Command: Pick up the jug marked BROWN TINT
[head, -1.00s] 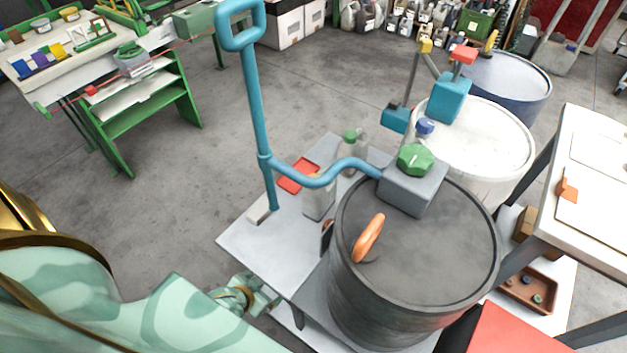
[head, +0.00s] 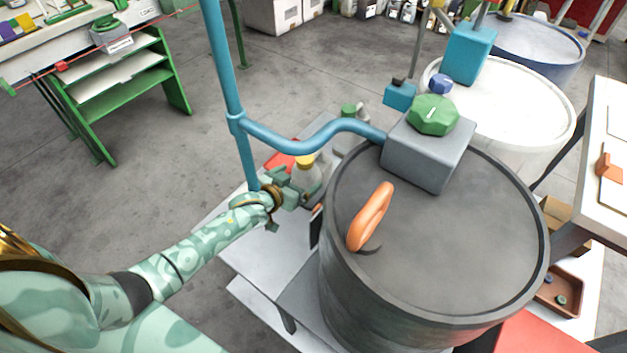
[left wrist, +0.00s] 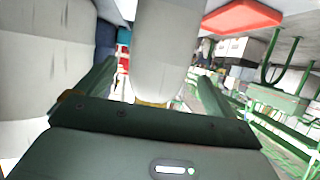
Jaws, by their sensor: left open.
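A pale jug with a yellow cap (head: 307,176) stands on the grey platform, behind the blue pipe and left of the dark drum. My left gripper (head: 292,188) is open at this jug, and its fingers partly hide it. In the left wrist view the pale jug body (left wrist: 165,45) shows between the two open fingers (left wrist: 157,75), with a bit of its yellow cap near the palm. Another pale jug with a green cap (head: 348,110) stands just behind. No wording can be read on either jug, so I cannot tell which is marked BROWN TINT. My right gripper is not in view.
The blue pipe (head: 228,90) rises close beside my left wrist and bends to a grey box (head: 428,155) on the dark drum (head: 450,240). An orange handle (head: 370,217) stands on the drum lid. A red tray (left wrist: 240,17) lies near the jugs. The platform front (head: 265,245) is clear.

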